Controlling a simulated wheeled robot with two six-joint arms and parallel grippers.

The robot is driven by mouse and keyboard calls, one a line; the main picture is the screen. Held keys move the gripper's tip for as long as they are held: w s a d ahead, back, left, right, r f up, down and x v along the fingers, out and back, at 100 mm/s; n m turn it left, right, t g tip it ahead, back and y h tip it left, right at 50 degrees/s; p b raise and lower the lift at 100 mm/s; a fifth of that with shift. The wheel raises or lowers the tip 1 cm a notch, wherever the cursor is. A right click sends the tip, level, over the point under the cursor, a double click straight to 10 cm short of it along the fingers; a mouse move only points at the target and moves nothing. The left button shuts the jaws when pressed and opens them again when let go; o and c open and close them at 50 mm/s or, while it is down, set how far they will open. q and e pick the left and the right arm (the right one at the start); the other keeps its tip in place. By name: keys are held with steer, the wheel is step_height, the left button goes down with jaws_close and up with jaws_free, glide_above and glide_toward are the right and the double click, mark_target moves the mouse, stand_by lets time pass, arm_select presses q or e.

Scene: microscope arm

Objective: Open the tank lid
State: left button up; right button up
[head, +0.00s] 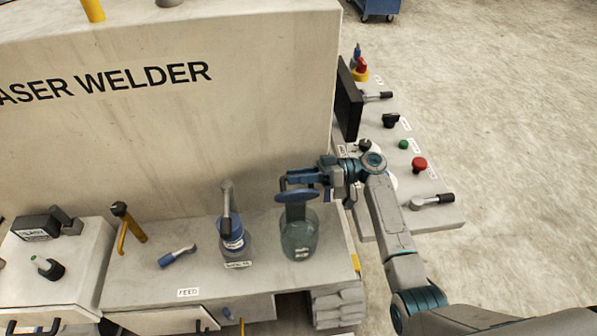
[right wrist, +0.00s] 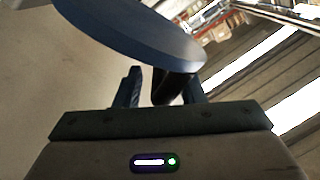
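The tank is a greenish glass jar (head: 299,240) at the right end of the machine's ledge, with a pale label on its front. Its round blue lid (head: 297,195) is at the top; the head view does not clearly show whether it is seated or raised. The lid also fills the top of the right wrist view (right wrist: 140,35). My right gripper (head: 303,178) is just above the lid. In the right wrist view a dark handle (right wrist: 173,89) stands between its fingers, with a gap beside the left finger. My left gripper is out of view.
A blue-topped canister (head: 232,236) with a lever stands left of the tank. A blue-grey lever (head: 178,255) lies farther left. The tall welder housing (head: 180,130) rises behind. A control panel (head: 405,180) with buttons and knobs is at the right.

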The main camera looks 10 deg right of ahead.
steer(key=shift+s, duration=0.1)
jaws_close()
steer(key=w+m+b, duration=0.2)
steer(key=b, duration=0.1)
steer(key=shift+w+f+m, duration=0.2)
steer(key=shift+w+m, duration=0.15)
steer(key=shift+m, duration=0.05)
jaws_free()
steer(key=shift+w, duration=0.2)
